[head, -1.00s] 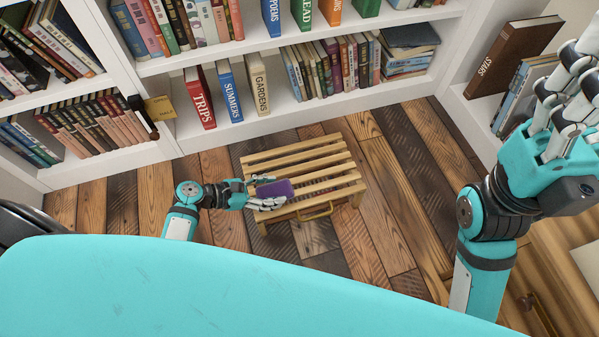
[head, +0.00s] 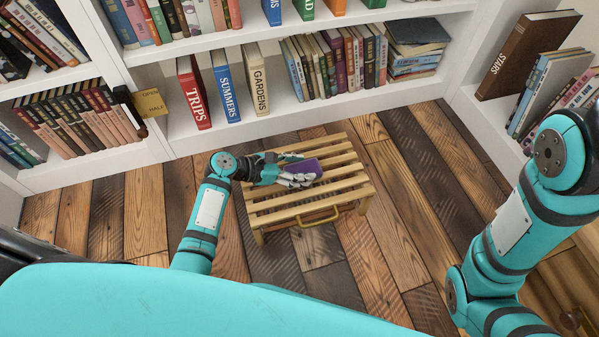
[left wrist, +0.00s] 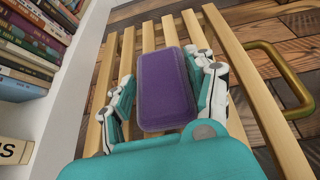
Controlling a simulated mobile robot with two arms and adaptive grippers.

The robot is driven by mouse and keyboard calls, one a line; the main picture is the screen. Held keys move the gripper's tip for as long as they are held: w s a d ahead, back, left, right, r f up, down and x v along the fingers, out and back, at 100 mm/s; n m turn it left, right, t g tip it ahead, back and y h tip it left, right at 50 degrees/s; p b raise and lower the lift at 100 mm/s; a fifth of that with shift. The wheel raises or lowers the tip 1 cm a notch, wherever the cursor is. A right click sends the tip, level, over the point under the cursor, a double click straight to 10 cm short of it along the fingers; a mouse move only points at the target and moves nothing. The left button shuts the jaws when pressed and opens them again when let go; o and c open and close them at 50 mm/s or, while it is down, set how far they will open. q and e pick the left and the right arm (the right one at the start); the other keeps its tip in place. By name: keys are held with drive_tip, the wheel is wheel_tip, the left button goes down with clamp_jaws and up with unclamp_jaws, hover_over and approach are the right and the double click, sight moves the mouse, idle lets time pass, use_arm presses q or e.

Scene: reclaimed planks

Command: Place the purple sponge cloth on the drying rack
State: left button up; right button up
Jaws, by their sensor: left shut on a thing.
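The purple sponge cloth (head: 304,169) is a small rounded block between the fingers of my left gripper (head: 291,170). In the left wrist view the purple sponge cloth (left wrist: 166,88) sits between the two fingers of my left gripper (left wrist: 165,95), with wooden slats behind it. The drying rack (head: 342,187) is a low slatted wooden stand on the floor. My left gripper is over its slats; whether the cloth touches them I cannot tell. In the head view my right arm shows at the right, but its gripper is out of frame.
A brass handle (head: 320,217) is at the rack's front side. White bookshelves (head: 185,142) full of books stand behind and to the left, with another shelf at the right. The plank floor (head: 400,235) around the rack is clear.

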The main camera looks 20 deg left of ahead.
idle(0.3)
use_arm(q)
drive_tip(key=o, duration=1)
drive_tip(key=shift+f, duration=0.1)
drive_tip(key=shift+c, duration=0.2)
